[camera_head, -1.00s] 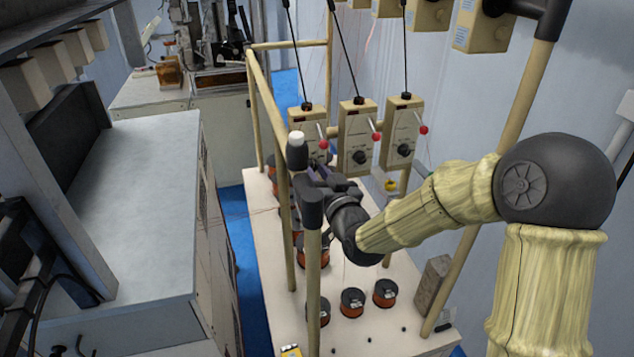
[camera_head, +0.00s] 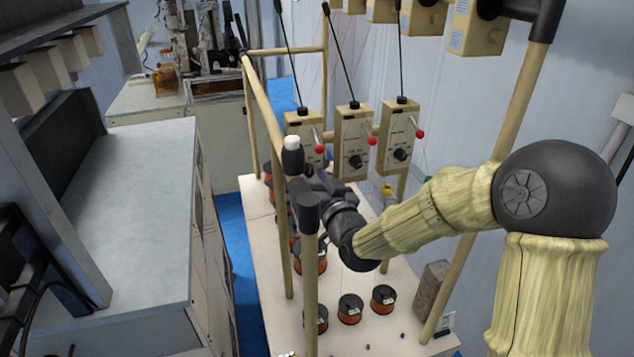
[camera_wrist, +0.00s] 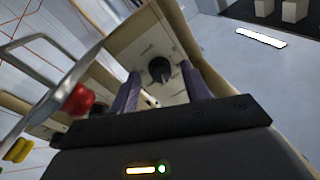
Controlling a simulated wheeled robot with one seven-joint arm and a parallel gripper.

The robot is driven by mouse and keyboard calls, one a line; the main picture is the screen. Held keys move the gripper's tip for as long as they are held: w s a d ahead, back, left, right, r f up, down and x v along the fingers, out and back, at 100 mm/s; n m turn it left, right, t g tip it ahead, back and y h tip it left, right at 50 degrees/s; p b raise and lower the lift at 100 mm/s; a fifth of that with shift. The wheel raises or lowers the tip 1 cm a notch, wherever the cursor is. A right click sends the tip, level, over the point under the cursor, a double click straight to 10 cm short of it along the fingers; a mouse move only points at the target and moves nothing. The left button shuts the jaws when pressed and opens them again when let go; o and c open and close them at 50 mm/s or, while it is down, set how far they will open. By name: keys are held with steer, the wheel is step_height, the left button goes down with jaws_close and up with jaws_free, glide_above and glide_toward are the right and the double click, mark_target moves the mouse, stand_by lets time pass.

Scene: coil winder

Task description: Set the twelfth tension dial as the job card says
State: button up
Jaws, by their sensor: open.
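Three beige tension units hang in a row in the head view, each with a black dial; the middle dial (camera_head: 355,162) and right dial (camera_head: 400,155) are clear. The left unit (camera_head: 304,127) is nearest my gripper (camera_head: 318,182), which partly hides its lower part. In the wrist view, a black round dial (camera_wrist: 160,69) on a pale face shows between my two purple fingers, which are open and apart. I cannot tell whether they reach around it or stay short of it. The dial's setting is unreadable, and I cannot make out a job card.
A red lever ball (camera_wrist: 78,99) is close on the left in the wrist view. A beige frame post (camera_head: 310,270) stands in front of my gripper. Wire spools (camera_head: 350,308) sit on the white bench below. More units hang at upper right.

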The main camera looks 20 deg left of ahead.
steer(key=shift+s+d, duration=0.1)
steer(key=b+v, duration=1.2)
steer(key=v, duration=0.5)
steer(key=shift+s+r, duration=0.1)
steer(key=w+d+f+m+g+h, duration=0.15)
steer(key=w+d+f+h, duration=0.25)
steer(key=d+f+h, duration=0.4)
steer(key=s+d+f+m+g+h, duration=0.1)
steer(key=s+d+f+g+h, duration=0.1)
steer(key=s+d+f+g, duration=0.3)
steer(key=s+d+f+m+g+h, duration=0.1)
steer(key=s+d+f+g, duration=0.4)
steer(key=f, duration=0.8)
steer(key=s+d+h, duration=0.1)
steer(key=d, duration=0.2)
steer(key=shift+d+g, duration=0.15)
steer(key=shift+g, duration=0.2)
